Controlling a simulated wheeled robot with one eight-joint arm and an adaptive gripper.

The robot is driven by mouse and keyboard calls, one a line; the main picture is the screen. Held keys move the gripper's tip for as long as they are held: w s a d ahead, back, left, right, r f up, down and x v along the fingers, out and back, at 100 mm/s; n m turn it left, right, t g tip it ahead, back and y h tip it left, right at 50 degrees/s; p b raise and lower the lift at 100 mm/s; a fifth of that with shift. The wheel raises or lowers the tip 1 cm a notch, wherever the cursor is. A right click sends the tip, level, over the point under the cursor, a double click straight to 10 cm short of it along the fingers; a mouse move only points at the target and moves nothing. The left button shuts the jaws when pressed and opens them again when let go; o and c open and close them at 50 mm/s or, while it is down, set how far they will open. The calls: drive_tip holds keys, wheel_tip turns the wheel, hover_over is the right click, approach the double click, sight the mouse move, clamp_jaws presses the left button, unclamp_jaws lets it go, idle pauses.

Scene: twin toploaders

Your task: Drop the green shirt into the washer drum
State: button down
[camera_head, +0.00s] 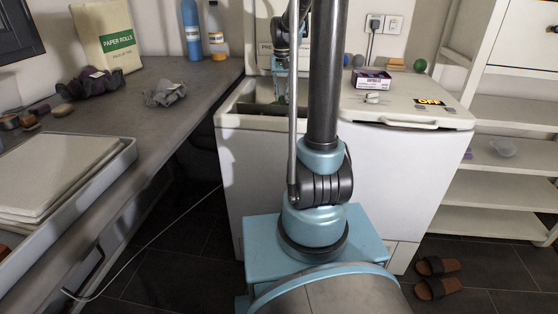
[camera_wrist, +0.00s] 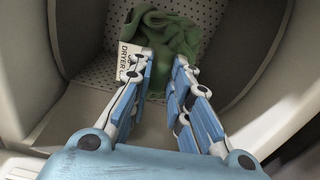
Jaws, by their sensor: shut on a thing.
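In the wrist view my gripper (camera_wrist: 165,62) is shut on the green shirt (camera_wrist: 158,30), which is bunched beyond and between the fingertips. The shirt is above or inside a drum (camera_wrist: 97,75) with a perforated light wall; I cannot tell if it touches the bottom. A white box marked "DRYER" (camera_wrist: 127,62) shows beside the shirt, partly covered by it and by a finger. In the head view the gripper (camera_head: 283,88) is low at the open left top of the white washer (camera_head: 240,110), mostly hidden behind my arm.
The right lid (camera_head: 420,112), marked "OFF", is closed, with a small box (camera_head: 371,79) on it. The counter (camera_head: 185,115) at left holds dark cloths (camera_head: 90,82), a grey cloth (camera_head: 165,93) and a tray (camera_head: 75,190). Shelves (camera_head: 500,185) stand at right; sandals (camera_head: 437,289) lie on the floor.

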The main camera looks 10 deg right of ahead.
drive_tip(key=c, duration=1.4)
unclamp_jaws()
drive_tip(key=shift+r, duration=0.15)
wheel_tip(320, 180, up, 12)
drive_tip(key=shift+f, duration=0.2)
